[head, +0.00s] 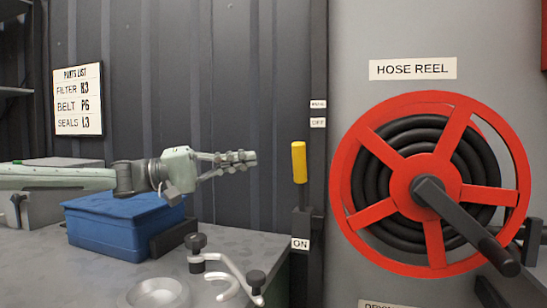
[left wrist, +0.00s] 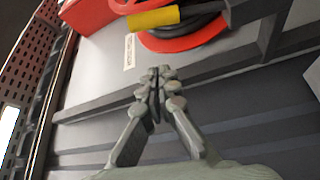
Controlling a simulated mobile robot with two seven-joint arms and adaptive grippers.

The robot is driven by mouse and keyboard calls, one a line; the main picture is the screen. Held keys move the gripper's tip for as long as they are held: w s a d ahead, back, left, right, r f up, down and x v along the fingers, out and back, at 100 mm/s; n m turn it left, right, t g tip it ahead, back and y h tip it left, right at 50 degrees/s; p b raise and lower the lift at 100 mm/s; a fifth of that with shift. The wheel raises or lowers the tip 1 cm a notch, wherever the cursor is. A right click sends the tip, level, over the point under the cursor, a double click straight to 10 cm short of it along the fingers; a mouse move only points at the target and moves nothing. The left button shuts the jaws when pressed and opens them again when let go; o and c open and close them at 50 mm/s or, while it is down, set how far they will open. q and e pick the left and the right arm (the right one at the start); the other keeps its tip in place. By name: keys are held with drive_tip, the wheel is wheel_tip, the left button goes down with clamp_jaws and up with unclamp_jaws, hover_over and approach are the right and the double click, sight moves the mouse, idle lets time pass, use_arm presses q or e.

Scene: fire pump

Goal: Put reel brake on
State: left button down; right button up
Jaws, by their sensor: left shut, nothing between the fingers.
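The brake lever has a yellow grip (head: 299,162) and stands upright on a dark post, left of the red hose reel (head: 437,258). A white ON label (head: 300,244) is at the lever's base. My left gripper (head: 252,158) is shut and empty, pointing right, left of the yellow grip and apart from it in the head view. In the left wrist view the shut fingertips (left wrist: 157,76) show below the yellow grip (left wrist: 153,19), with the red reel (left wrist: 185,41) beyond. My right gripper is not in view.
A black crank (head: 468,225) sticks out from the reel. A blue box (head: 105,228), a metal bowl (head: 155,293) and a bent metal part with black knobs (head: 230,268) are on the grey bench (head: 35,260). A parts list (head: 78,98) hangs on the dark wall.

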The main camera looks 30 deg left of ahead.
sight(300, 182)
use_arm(q)
drive_tip(key=shift+w+a+r, duration=0.1)
drive_tip(key=shift+w+a, duration=0.1)
drive_tip(key=shift+a, duration=0.2)
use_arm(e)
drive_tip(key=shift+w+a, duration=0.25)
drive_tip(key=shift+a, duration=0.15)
use_arm(q)
drive_tip(key=shift+d, duration=0.1)
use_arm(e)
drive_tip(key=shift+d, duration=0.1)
use_arm(q)
drive_tip(key=w+d+p, duration=0.2)
drive_tip(key=w+d, duration=0.1)
drive_tip(key=d, duration=0.5)
drive_tip(key=shift+w+d+r+p, duration=0.15)
drive_tip(key=shift+w+d+p, duration=0.05)
drive_tip(key=shift+d+p, duration=0.15)
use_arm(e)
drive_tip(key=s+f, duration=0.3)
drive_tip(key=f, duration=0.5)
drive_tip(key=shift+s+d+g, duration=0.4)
